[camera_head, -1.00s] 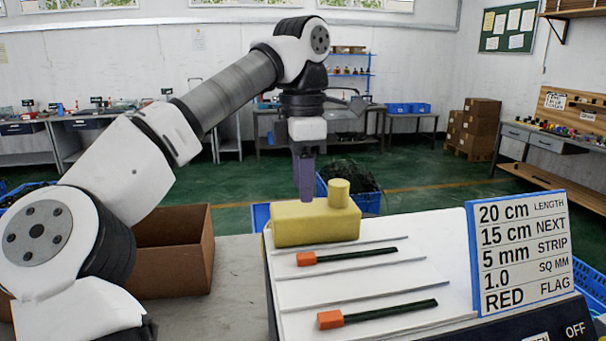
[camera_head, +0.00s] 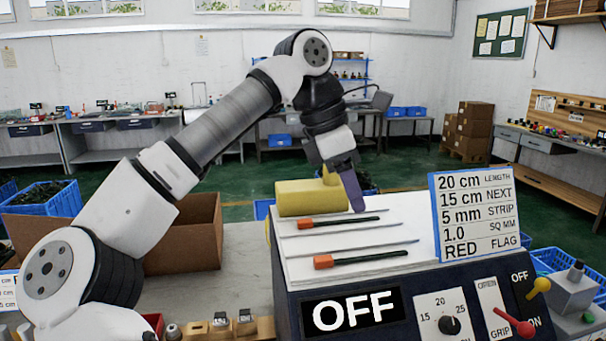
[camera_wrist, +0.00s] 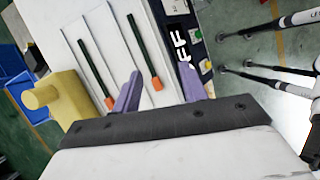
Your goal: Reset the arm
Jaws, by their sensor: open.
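My gripper (camera_head: 357,205), with purple fingers, hangs tilted over the back right part of the white machine top (camera_head: 385,232), beside the yellow block (camera_head: 298,198). In the wrist view its two fingers (camera_wrist: 160,88) stand apart with nothing held between them. Two dark cables with orange ends lie in the grooves: the rear one (camera_head: 345,220) and the front one (camera_head: 370,257). The wrist view also shows the yellow block with its round knob (camera_wrist: 48,95).
The machine front has an OFF display (camera_head: 352,310), a dial (camera_head: 450,325), a red lever (camera_head: 514,322) and a yellow lever (camera_head: 538,288). A sign board (camera_head: 476,215) stands at the right of the top. A brown open box (camera_head: 180,245) is at the left.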

